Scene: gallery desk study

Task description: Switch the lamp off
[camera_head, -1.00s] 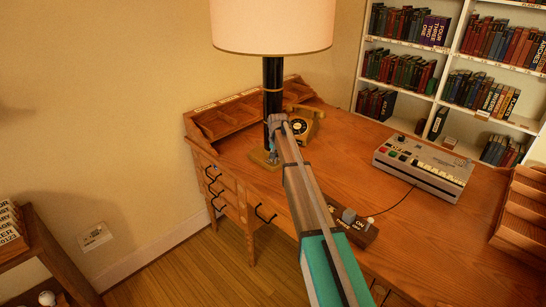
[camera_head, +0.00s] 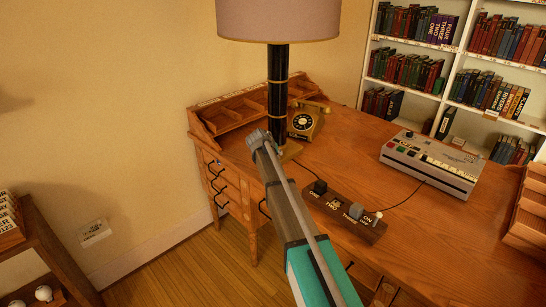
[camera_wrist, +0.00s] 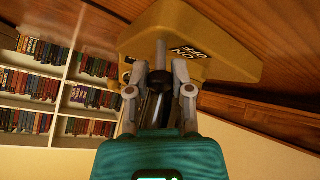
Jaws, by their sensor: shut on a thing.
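The lamp stands on the desk in the head view, with a dull grey-mauve shade (camera_head: 278,20) that looks unlit and a black column (camera_head: 278,85) with brass rings. Its brass base (camera_head: 291,151) is partly hidden by my arm. In the wrist view the yellow lamp base (camera_wrist: 225,62) carries an ON/OFF label (camera_wrist: 188,53). A thin metal rod ends there in a dark knob (camera_wrist: 160,80). My gripper (camera_wrist: 159,78) has its two fingers closed around this knob, beside the base. In the head view the fingers are hidden or too small to make out.
A rotary telephone (camera_head: 305,121) stands close right of the lamp. A switch box (camera_head: 343,212) with a cable lies near the desk's front edge. A grey keyed device (camera_head: 432,163) is farther right. Wooden trays (camera_head: 235,116) line the desk's back left. Bookshelves (camera_head: 445,60) stand behind.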

